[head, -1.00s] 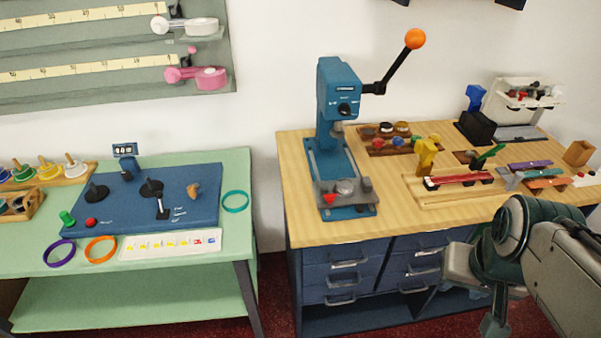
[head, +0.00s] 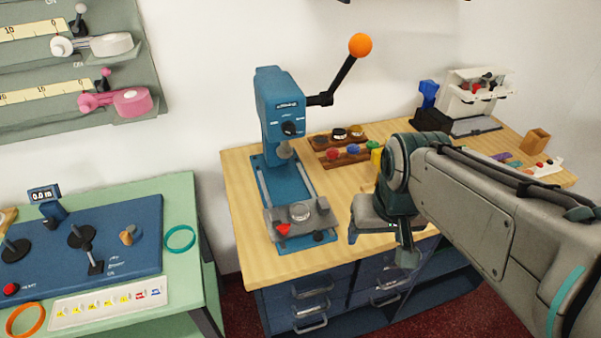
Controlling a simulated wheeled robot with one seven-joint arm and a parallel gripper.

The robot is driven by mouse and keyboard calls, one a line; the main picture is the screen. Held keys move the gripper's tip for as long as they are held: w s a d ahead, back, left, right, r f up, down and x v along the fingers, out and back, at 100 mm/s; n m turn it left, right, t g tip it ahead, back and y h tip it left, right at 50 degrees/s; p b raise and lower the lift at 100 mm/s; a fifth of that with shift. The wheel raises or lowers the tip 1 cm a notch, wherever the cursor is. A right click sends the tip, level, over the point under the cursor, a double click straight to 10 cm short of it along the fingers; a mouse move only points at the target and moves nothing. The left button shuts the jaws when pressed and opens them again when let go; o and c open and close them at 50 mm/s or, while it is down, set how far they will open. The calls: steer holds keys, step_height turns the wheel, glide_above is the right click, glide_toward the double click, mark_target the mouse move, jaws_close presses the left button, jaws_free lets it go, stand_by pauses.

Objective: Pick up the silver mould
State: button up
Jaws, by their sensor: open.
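A round silver piece, which looks like the silver mould (head: 300,211), sits on the grey carriage at the front of the blue press (head: 279,112) on the wooden counter. My gripper (head: 382,243) is open, to the right of the mould and apart from it, over the counter's front edge. Its fingers point downward, and nothing shows between them. My arm hides part of the counter behind it.
The press lever with an orange ball (head: 360,45) rises up to the right. A wooden rack (head: 338,155) of colored knobs stands behind. A green table (head: 185,275) is at left.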

steer(key=w+a+r+n+g, duration=0.1)
steer(key=w+a+r+n, duration=0.15)
steer(key=w+a, duration=0.45)
steer(key=g, duration=0.2)
glide_above(299, 209)
steer(key=s, duration=0.1)
steer(key=shift+n, duration=0.35)
step_height(299, 209, down, 9)
steer(key=shift+s+a+r, duration=0.1)
steer(key=f, duration=0.2)
steer(key=w+f+p, duration=0.1)
steer(key=f, duration=0.1)
steer(key=shift+f, duration=0.6)
steer(key=c, duration=1.2)
